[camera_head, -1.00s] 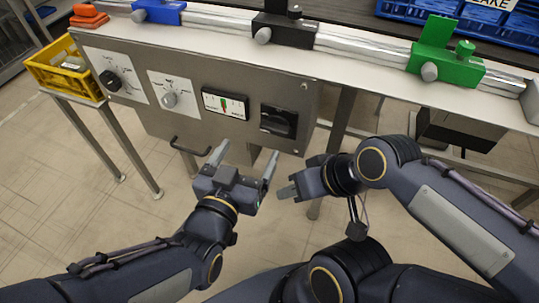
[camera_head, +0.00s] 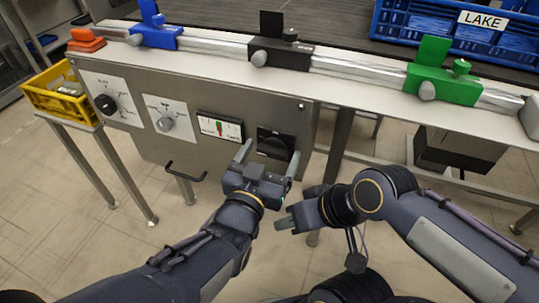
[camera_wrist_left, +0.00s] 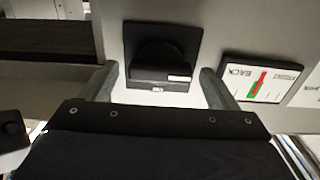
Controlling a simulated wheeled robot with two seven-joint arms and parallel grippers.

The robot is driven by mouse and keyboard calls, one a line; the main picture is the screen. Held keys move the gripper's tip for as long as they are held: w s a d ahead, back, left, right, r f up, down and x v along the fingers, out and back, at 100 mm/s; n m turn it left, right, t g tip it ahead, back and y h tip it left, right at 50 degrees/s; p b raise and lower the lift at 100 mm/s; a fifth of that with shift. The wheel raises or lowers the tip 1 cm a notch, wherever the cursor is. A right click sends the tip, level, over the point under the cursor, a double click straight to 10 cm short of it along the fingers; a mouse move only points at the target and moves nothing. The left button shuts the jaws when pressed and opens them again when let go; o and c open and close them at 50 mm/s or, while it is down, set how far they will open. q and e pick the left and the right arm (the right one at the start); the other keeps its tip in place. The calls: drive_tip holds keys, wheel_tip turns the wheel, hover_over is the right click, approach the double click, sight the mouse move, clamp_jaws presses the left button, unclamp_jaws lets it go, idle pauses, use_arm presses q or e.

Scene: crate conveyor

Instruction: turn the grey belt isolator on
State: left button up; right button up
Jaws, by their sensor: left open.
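A black square rotary switch (camera_head: 276,143) sits at the right end of the grey control panel (camera_head: 140,152). In the left wrist view its black handle (camera_wrist_left: 160,75) lies crosswise in the picture, with a small white label on it. A grey knob (camera_head: 166,123) on a white plate is further left on the panel. My left gripper (camera_head: 270,157) is open in front of the black switch. In the left wrist view its fingers stand on either side of the handle, apart from it. My right gripper (camera_head: 284,223) is lower, away from the panel; its jaw opening is unclear.
A black knob (camera_head: 105,104) and a gauge marked green and red (camera_head: 220,128) share the panel. A bar handle (camera_head: 187,172) sticks out below. Above runs a rail with blue (camera_head: 153,36), black (camera_head: 280,54) and green (camera_head: 442,84) clamps. A yellow crate (camera_head: 62,105) stands left.

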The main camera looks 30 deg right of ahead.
use_arm(q)
drive_tip(key=c, duration=1)
drive_tip(key=m+b, duration=0.1)
drive_tip(key=m, duration=0.2)
drive_tip(key=shift+m, duration=0.3)
drive_tip(key=m, duration=0.4)
drive_tip(key=shift+s+d, duration=0.1)
drive_tip(key=shift+s, duration=0.05)
drive_tip(key=m, duration=0.6)
drive_tip(key=shift+f, duration=0.1)
drive_tip(key=shift+f+m, duration=0.1)
drive_tip(key=shift+m, duration=1.9)
